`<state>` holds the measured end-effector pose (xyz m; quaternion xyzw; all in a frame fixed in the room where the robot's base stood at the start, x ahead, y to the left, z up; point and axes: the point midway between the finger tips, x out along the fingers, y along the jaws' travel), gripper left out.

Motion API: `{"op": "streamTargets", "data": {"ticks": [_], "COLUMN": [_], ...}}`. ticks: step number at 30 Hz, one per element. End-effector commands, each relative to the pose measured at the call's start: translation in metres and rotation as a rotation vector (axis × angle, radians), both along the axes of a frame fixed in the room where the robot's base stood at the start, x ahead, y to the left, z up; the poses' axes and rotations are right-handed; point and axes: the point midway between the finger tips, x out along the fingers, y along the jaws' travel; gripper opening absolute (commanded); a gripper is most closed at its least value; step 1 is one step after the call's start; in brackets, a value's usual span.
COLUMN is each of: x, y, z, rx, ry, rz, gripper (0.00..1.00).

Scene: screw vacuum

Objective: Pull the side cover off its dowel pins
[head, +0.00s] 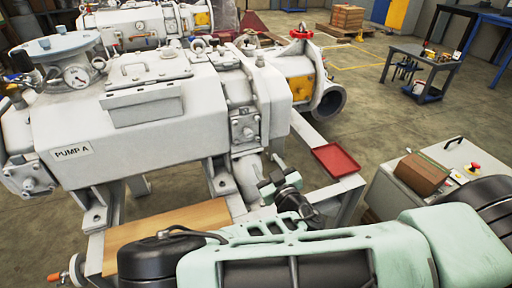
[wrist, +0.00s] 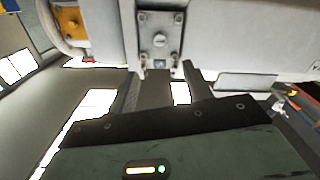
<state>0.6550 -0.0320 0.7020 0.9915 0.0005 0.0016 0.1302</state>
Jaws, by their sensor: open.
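The side cover (head: 244,130) is a small light-grey plate with a central knob and corner bolts, upright on the side of the white pump (head: 130,140) marked PUMP A. It also shows in the wrist view (wrist: 160,36), at top centre, seated flat against the housing. Dowel pins cannot be made out. My gripper (head: 284,188) is to the right of and below the cover in the head view.
A red tray (head: 337,160) sits on the pump frame at right. A grey cabinet (head: 385,190) carries a brown box (head: 419,174). A wooden board (head: 165,225) lies on the frame at front. A flanged pipe with a yellow plate (head: 300,87) stands behind the cover. Open floor lies beyond.

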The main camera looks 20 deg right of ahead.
Motion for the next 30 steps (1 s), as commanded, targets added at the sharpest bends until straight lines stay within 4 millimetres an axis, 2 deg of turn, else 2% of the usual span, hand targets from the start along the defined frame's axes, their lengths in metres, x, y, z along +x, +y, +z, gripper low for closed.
{"op": "streamTargets", "data": {"ticks": [18,24,30], "x": [0.116,0.143,0.154], "y": [-0.001,-0.001,-0.001], "z": [0.000,-0.001,0.000], "rx": [-0.001,-0.001,-0.001], "ry": [0.001,0.003,0.003], "rz": [-0.001,-0.002,-0.003], "gripper": [0.50,0.50,0.50]}}
